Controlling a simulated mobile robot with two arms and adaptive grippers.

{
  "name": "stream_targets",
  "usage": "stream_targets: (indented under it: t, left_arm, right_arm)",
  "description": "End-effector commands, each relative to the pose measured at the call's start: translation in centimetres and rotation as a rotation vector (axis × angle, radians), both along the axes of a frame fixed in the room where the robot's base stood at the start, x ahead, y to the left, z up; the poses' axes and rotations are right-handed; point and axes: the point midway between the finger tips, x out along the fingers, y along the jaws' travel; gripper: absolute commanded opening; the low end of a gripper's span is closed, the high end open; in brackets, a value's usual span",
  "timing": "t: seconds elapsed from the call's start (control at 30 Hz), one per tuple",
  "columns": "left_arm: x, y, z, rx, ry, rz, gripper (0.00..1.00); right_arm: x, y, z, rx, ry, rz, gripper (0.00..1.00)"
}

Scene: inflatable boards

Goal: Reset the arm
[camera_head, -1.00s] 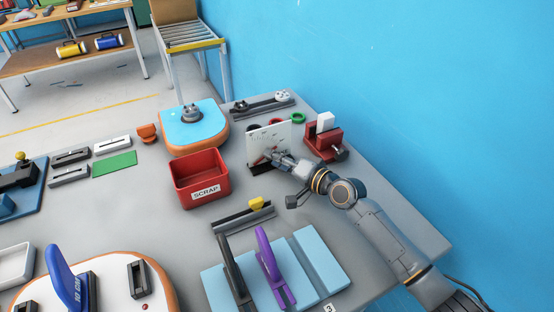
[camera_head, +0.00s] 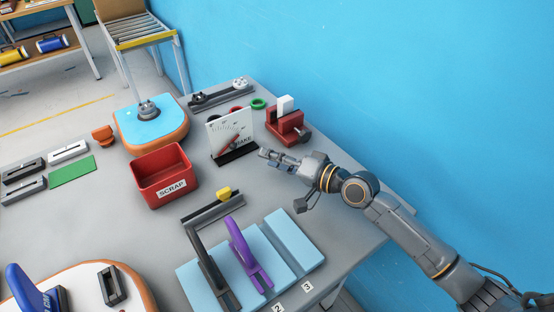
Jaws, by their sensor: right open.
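My right arm comes in from the lower right over the grey table. My right gripper (camera_head: 268,155) is open and empty, its fingers pointing left. It is just right of the white upright panel (camera_head: 222,130), which has dark markings and a red piece on its front and stands in a dark base. The gripper looks apart from the panel. My left gripper is not in view.
A red SCRAP bin (camera_head: 165,178) stands left of the panel. A red vise (camera_head: 287,128) holding a white block is behind the gripper. Light blue boards (camera_head: 290,240) with a purple handle (camera_head: 243,245) lie in front. The blue wall bounds the right.

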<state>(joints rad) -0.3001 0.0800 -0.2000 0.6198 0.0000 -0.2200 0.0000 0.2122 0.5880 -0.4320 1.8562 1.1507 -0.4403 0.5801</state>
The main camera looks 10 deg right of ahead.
Motion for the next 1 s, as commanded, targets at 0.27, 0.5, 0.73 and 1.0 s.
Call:
stream_targets:
  t: [0.27, 0.5, 0.73, 1.0]
  left_arm:
    - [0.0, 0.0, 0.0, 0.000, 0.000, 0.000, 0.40]
    - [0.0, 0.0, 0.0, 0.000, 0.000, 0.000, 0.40]
    - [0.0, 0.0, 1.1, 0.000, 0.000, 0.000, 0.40]
    - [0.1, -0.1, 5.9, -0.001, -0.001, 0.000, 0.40]
  right_arm:
    - [-0.7, -0.6, 0.2, 0.001, -0.001, 0.000, 0.42]
    - [-0.7, -0.6, 0.2, 0.000, 0.000, 0.000, 0.42]
    - [-0.7, -0.6, 1.4, 0.000, -0.001, 0.001, 0.42]
    - [-0.7, -0.6, 6.1, 0.000, 0.000, 0.000, 0.42]
